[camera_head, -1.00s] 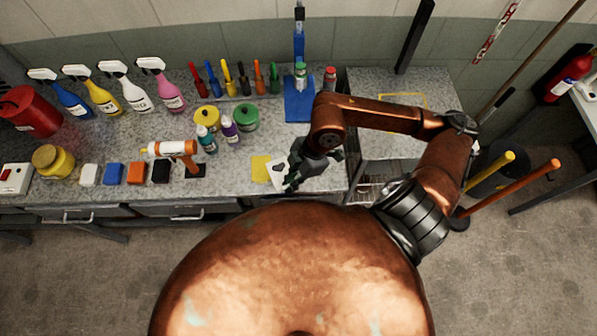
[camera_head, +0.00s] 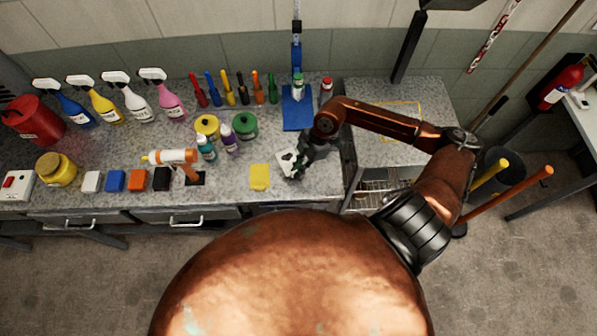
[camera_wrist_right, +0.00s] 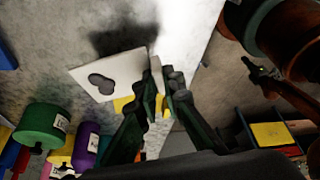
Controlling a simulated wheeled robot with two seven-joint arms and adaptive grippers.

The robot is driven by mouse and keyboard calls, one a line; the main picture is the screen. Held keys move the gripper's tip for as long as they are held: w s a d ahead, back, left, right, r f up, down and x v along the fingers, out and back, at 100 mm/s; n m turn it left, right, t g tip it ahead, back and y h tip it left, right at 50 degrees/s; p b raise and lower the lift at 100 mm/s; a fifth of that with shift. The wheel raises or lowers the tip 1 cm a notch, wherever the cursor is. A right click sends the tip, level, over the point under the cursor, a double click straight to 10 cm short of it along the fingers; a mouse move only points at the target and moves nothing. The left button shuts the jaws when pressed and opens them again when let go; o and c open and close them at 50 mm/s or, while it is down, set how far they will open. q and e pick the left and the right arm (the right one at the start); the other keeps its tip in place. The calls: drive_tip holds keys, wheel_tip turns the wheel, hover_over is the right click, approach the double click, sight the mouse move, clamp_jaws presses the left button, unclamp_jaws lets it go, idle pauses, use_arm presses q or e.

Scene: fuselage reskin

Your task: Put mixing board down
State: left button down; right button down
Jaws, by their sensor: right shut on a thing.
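The mixing board (camera_head: 286,160), a small white square plate with a dark grey blotch, is in my right gripper (camera_head: 299,169) above the front right part of the long speckled bench. The gripper's fingers partly cover it in the head view. In the right wrist view, the board (camera_wrist_right: 125,70) reaches left from the fingertips (camera_wrist_right: 164,92), which are shut at its edge. A dark shadow lies on the bench beyond it. I cannot tell whether the board touches the bench. My left gripper is in neither view.
A yellow flat piece (camera_head: 260,177) lies just left of the board. A blue stand (camera_head: 297,108), a green round tin (camera_head: 245,124) and a purple bottle (camera_head: 229,138) stand farther back. The bench's front edge is close. The bench between board and blue stand is clear.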

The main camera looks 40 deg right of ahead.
drive_tip(key=shift+w+d+f, duration=0.15)
drive_tip(key=shift+d+f, duration=0.05)
drive_tip(key=shift+f, duration=0.4)
wheel_tip(320, 180, down, 2)
drive_tip(key=shift+f+p, duration=0.1)
drive_tip(key=shift+p, duration=0.35)
drive_tip(key=shift+f, duration=0.15)
use_arm(q)
drive_tip(key=shift+w+r, duration=0.45)
drive_tip(key=shift+w, duration=0.25)
use_arm(e)
drive_tip(key=shift+f, duration=0.1)
drive_tip(key=c, duration=2.1)
unclamp_jaws()
use_arm(q)
drive_tip(key=shift+s, duration=0.2)
